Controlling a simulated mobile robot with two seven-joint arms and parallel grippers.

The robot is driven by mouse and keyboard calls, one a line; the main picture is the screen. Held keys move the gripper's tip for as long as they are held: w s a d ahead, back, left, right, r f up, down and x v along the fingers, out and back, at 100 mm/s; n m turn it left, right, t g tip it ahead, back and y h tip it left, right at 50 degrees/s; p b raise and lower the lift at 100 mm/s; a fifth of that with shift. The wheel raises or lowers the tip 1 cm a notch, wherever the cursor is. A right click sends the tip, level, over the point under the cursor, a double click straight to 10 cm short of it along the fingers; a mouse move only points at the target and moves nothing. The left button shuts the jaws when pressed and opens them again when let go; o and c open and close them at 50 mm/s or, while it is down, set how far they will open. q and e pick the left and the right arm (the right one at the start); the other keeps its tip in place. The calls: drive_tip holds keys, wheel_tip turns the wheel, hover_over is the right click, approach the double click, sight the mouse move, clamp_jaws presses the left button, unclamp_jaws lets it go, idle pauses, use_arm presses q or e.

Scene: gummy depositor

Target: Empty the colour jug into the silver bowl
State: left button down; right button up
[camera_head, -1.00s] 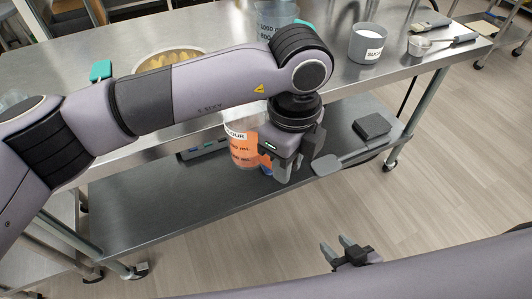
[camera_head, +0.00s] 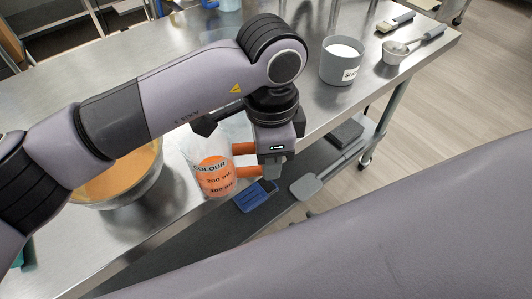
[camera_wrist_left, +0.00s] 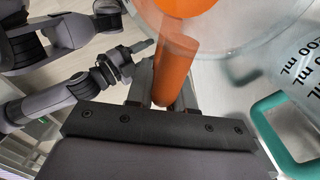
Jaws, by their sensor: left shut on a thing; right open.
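The colour jug (camera_head: 211,181) is clear, with orange liquid low inside, a COLOUR label and an orange handle (camera_wrist_left: 177,62). My left gripper (camera_head: 268,168) is shut on that handle and holds the jug roughly upright near the table's front edge. The silver bowl (camera_head: 150,190) stands on the table to the left of the jug, with yellow-orange contents. My left arm hides part of the bowl. My right gripper (camera_wrist_left: 141,50) shows in the left wrist view, open and apart from the jug. In the head view my right arm fills the lower right.
A grey tub of white powder (camera_head: 341,68), a metal scoop (camera_head: 394,55) and a brush (camera_head: 396,21) stand to the right on the steel table. A jug with a teal handle (camera_wrist_left: 258,108) is close by in the wrist view. A blue item (camera_head: 256,196) shows below the edge.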

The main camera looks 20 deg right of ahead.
use_arm(q)
drive_tip(key=shift+w, duration=0.25)
drive_tip(key=shift+a+r+h, duration=0.3)
drive_tip(key=shift+r, duration=0.15)
drive_tip(key=shift+w+a+r+g+h, duration=0.2)
drive_tip(key=shift+a+r+g+h, duration=0.1)
drive_tip(key=shift+a+r+h, duration=0.45)
drive_tip(key=shift+r+h+p, duration=0.25)
drive_tip(key=shift+r+p, duration=0.55)
drive_tip(key=shift+r, duration=0.3)
drive_tip(key=shift+a, duration=0.1)
drive_tip(key=shift+w+r, duration=0.1)
drive_tip(key=shift+r, duration=0.25)
drive_tip(key=shift+g+h, duration=0.3)
drive_tip(key=shift+h, duration=0.6)
drive_tip(key=shift+s+d+r+p+v, duration=0.15)
drive_tip(key=shift+p+v, duration=0.55)
drive_tip(key=shift+v, duration=0.75)
drive_tip(key=shift+d+r+p+v, duration=0.1)
drive_tip(key=shift+d+p+v, duration=0.2)
drive_tip(key=shift+p+v, duration=0.75)
drive_tip(key=shift+s+d+r+p+v, duration=0.1)
drive_tip(key=shift+d+p+v, duration=0.15)
drive_tip(key=shift+v, duration=1.55)
drive_tip(key=shift+f, duration=0.1)
